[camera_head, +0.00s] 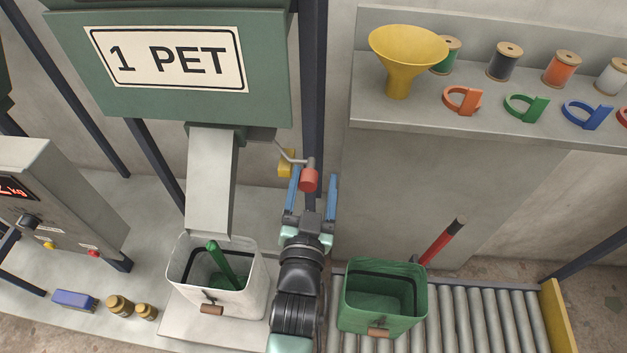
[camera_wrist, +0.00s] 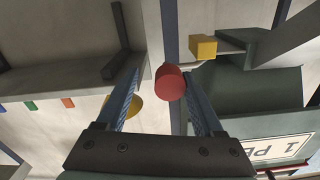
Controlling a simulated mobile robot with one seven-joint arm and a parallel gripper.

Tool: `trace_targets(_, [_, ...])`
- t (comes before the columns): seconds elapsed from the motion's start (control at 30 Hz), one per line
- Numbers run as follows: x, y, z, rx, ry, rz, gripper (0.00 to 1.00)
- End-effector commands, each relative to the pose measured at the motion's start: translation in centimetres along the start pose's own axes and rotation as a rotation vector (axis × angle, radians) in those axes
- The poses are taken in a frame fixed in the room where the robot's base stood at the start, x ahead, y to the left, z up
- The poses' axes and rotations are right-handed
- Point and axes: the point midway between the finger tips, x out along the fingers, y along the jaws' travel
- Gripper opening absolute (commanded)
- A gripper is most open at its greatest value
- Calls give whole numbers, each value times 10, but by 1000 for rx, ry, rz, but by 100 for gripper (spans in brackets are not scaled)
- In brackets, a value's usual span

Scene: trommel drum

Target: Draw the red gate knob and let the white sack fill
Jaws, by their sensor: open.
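The red gate knob (camera_head: 309,180) hangs on a bent grey rod under the green hopper marked 1 PET (camera_head: 70,50). In the wrist view the red knob (camera_wrist: 170,82) lies between the two blue fingers. My gripper (camera_head: 312,190) is open, its fingers on either side of the knob; whether they touch it I cannot tell. The white sack (camera_head: 245,302) stands open under the grey chute (camera_head: 212,180). A green bar-like thing (camera_head: 220,262) shows inside the sack's mouth. My arm stands just right of the white sack.
A green sack (camera_head: 385,325) stands on the roller conveyor (camera_head: 480,320) to the right, near a red-handled tool (camera_head: 440,243). A shelf (camera_head: 440,120) holds a yellow funnel (camera_head: 408,55), spools and coloured clips. A scale box (camera_head: 60,205) stands left. Dark posts rise behind my gripper.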

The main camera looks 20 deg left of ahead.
Motion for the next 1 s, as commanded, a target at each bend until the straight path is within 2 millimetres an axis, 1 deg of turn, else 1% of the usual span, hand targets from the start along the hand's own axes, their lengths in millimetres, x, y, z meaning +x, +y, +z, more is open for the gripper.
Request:
trace_targets(0.7, [-2,0,-1,1,4,0,72])
trace_targets(0.77, [-6,0,0,2,4,0,72])
trace_targets(0.87, [-18,-1,2,4,1,-1,72])
trace_targets(1.0, [-44,0,4,3,-1,-2,72])
